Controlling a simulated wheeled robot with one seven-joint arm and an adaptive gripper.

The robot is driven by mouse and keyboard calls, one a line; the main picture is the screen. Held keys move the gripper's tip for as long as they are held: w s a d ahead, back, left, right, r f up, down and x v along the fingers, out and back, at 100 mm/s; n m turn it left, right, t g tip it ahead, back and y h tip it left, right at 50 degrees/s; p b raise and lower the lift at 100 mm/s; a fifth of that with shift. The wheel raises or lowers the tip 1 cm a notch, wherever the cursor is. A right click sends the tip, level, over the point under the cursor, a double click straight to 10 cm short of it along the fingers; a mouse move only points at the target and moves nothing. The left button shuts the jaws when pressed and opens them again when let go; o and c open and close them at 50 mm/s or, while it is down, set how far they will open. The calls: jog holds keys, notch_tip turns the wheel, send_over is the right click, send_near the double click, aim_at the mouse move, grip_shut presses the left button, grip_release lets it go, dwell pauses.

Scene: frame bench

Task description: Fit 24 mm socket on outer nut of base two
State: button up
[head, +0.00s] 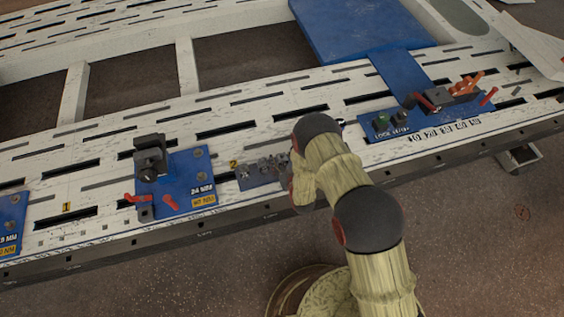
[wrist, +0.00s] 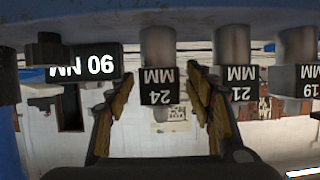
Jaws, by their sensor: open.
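My gripper (wrist: 159,76) is open, with a finger on either side of the 24 MM label (wrist: 160,85). A grey cylindrical socket (wrist: 158,47) stands directly at that label, in front of the fingertips; I cannot tell whether they touch it. In the head view, base two is a blue plate (head: 180,181) marked 24 MM beside the yellow 2. It carries a dark clamp block, red levers and small grey nuts (head: 203,188); I cannot tell which nut is the outer one. My arm hides my gripper in the head view.
Sockets labelled 21 MM (wrist: 233,46) and 19 MM (wrist: 299,45) stand close to the right in the wrist view. A dark fitting (wrist: 46,50) is at the left. A grey holder (head: 258,172) and a blue tool plate (head: 421,118) lie on the slotted white frame (head: 120,115).

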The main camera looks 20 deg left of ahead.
jog(key=c, duration=0.3)
grip_shut()
dwell(0.5)
